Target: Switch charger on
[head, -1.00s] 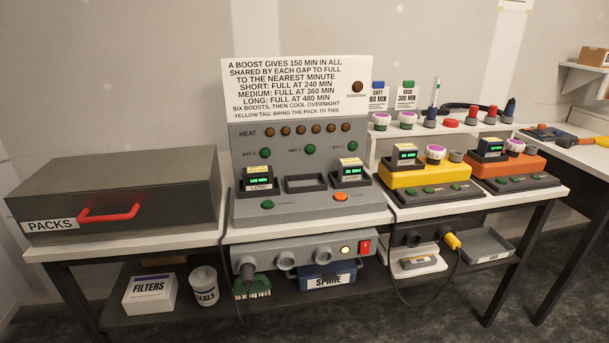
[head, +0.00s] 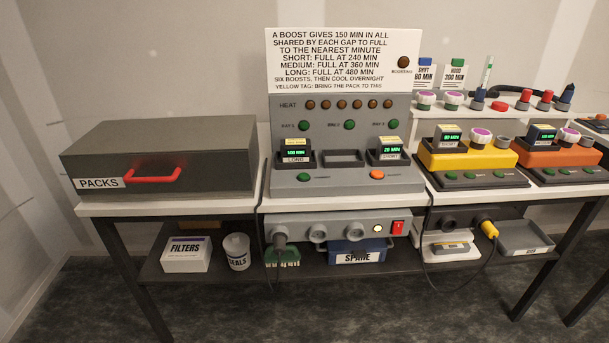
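The grey charger (head: 340,188) stands mid-bench, with a sign above it and a row of dark brown heat lamps. Its left bay holds a pack (head: 296,155) labelled LONG, and its right bay holds a pack (head: 390,152) labelled SHORT; both displays are lit green. The middle bay (head: 343,157) is empty. A green button (head: 303,177) and an orange button (head: 377,174) are on its front. Below the bench top, a grey power box (head: 340,229) carries a red switch (head: 398,227) and a small lit lamp (head: 377,228). Neither of my grippers is in view.
A dark PACKS box (head: 165,150) with a red handle is on the left. Yellow (head: 468,158) and orange (head: 550,153) units holding packs stand right. The lower shelf holds a FILTERS box (head: 186,254), a SEALS cup (head: 237,252) and a blue SPARE bin (head: 358,250). Cables hang in front.

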